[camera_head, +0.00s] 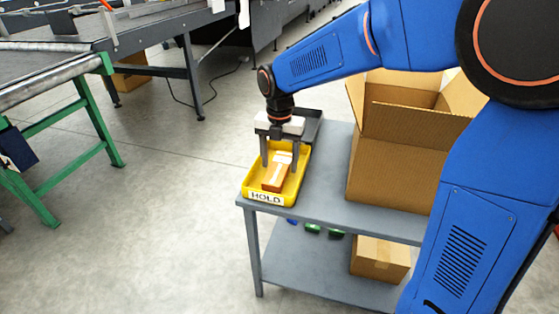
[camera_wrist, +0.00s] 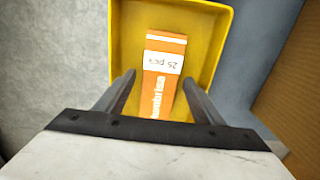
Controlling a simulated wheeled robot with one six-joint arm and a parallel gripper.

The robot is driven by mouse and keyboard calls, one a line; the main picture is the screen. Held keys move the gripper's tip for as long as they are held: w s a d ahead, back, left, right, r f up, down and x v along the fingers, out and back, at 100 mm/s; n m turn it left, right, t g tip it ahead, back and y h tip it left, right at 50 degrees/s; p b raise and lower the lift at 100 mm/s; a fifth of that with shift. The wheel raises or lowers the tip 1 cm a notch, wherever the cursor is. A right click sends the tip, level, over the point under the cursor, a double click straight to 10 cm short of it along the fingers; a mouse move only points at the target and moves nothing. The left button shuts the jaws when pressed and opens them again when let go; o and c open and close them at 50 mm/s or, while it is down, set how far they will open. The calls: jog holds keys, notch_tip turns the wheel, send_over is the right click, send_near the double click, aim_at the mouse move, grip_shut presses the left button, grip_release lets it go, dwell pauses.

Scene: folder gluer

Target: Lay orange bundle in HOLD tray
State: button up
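The orange bundle (camera_head: 273,182) has a white band and lies in the yellow HOLD tray (camera_head: 265,200), on the tray's floor. In the wrist view the bundle (camera_wrist: 163,63) shows "25 pcs" on its band, and the tray (camera_wrist: 122,30) surrounds it. My gripper (camera_head: 279,169) points down over the tray with its fingers apart. In the wrist view the gripper (camera_wrist: 159,79) has one finger on each side of the bundle, with a gap visible at the left finger. The bundle's near end is partly hidden low between the fingers.
The tray stands on the left end of a grey cart (camera_head: 330,204). A dark tray (camera_head: 311,122) sits behind it. A large open cardboard box (camera_head: 400,165) stands to the right. A smaller box (camera_head: 380,258) is on the lower shelf. Floor to the left is clear.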

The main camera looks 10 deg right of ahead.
aim_at(280, 166)
notch_tip(280, 166, up, 12)
jog(key=shift+r, duration=0.15)
dwell(0.7)
